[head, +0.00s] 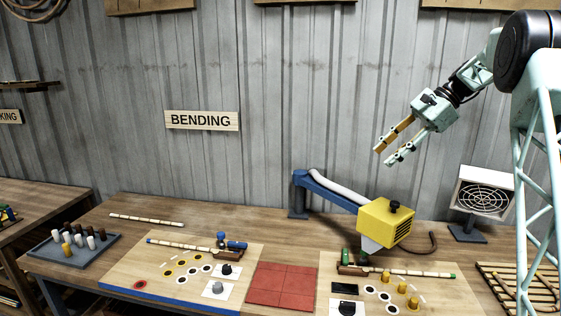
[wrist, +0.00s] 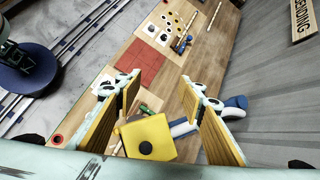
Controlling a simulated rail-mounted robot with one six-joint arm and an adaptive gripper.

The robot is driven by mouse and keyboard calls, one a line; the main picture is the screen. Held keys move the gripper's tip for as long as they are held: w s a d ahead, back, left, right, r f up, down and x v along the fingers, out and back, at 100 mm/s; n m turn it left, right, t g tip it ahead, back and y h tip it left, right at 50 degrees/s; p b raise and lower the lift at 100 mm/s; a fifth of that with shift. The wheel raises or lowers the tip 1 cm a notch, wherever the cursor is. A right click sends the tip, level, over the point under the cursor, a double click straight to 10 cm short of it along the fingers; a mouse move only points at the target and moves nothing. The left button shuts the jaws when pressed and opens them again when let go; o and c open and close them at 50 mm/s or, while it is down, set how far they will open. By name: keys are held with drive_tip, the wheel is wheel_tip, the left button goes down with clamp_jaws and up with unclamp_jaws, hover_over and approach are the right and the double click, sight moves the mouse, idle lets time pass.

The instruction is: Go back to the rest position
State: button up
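My gripper (head: 391,148) hangs in the air at the upper right in the head view, above the right part of the workbench (head: 127,209). Its two yellow-padded fingers are spread apart with nothing between them. In the wrist view my gripper (wrist: 160,105) also shows open, its fingers on either side of a view down onto the bench. It is apart from the yellow box (head: 386,222) on the blue jointed arm (head: 335,192), which stands below it. The yellow box also shows in the wrist view (wrist: 148,138), near the bottom between the fingers.
A grey peg tray (head: 50,262) lies far left. A white fan-like unit (head: 484,195) stands right. The wall sign (head: 202,120) reads BENDING.

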drive_tip(key=s+a+r+n+h+b, duration=0.15)
drive_tip(key=s+a, duration=0.35)
drive_tip(key=s, duration=0.5)
drive_tip(key=s+a+n+h+b, duration=0.2)
drive_tip(key=s+a+n+b, duration=0.15)
drive_tip(key=s, duration=0.75)
drive_tip(key=s+a+r+n+h+b, duration=0.1)
drive_tip(key=s+a+n, duration=0.1)
drive_tip(key=s+a, duration=0.6)
drive_tip(key=s+f+n+t+h+b, duration=0.1)
drive_tip(key=s+f, duration=0.4)
drive_tip(key=s, duration=0.6)
drive_tip(key=s+d+f+n+t+h+b, duration=0.1)
drive_tip(key=s+f+n, duration=0.3)
drive_tip(key=s, duration=0.8)
drive_tip(key=s+f+n+h+b, duration=0.1)
drive_tip(key=s+f+n+b, duration=0.1)
drive_tip(key=s+f, duration=0.5)
drive_tip(key=s+b, duration=0.1)
drive_tip(key=s, duration=0.3)
drive_tip(key=shift+s+d+f+n+t+h, duration=0.15)
drive_tip(key=shift+s+d+n+t+h, duration=0.15)
drive_tip(key=shift+t+h, duration=0.1)
drive_tip(key=shift+w, duration=0.15)
idle(0.7)
